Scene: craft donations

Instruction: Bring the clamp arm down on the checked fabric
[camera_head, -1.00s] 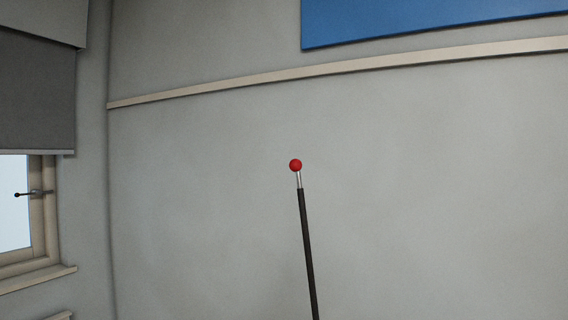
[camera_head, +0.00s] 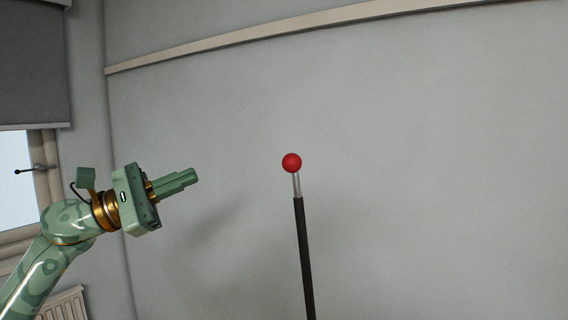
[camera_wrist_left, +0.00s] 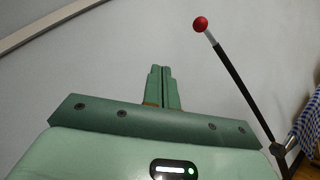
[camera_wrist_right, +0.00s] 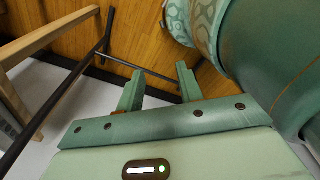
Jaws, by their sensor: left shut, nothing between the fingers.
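The clamp arm (camera_head: 304,250) is a dark rod with a bright metal neck and a red ball knob (camera_head: 291,163) on top. It stands raised, tilted slightly. In the left wrist view the clamp arm (camera_wrist_left: 242,84) runs down right to a metal joint (camera_wrist_left: 284,147). The blue and white checked fabric (camera_wrist_left: 308,122) shows at that view's right edge, mostly cut off. My left gripper (camera_head: 196,176) is shut and empty, left of the knob and apart from it. My right gripper (camera_wrist_right: 160,74) is open and empty, seen only in its own wrist view.
A grey wall (camera_head: 420,170) with a pale rail (camera_head: 260,38) is behind the clamp arm. A window (camera_head: 18,190) and a radiator (camera_head: 65,305) are at the left. A wooden frame (camera_wrist_right: 50,38) and dark metal bars (camera_wrist_right: 108,35) are near my right gripper.

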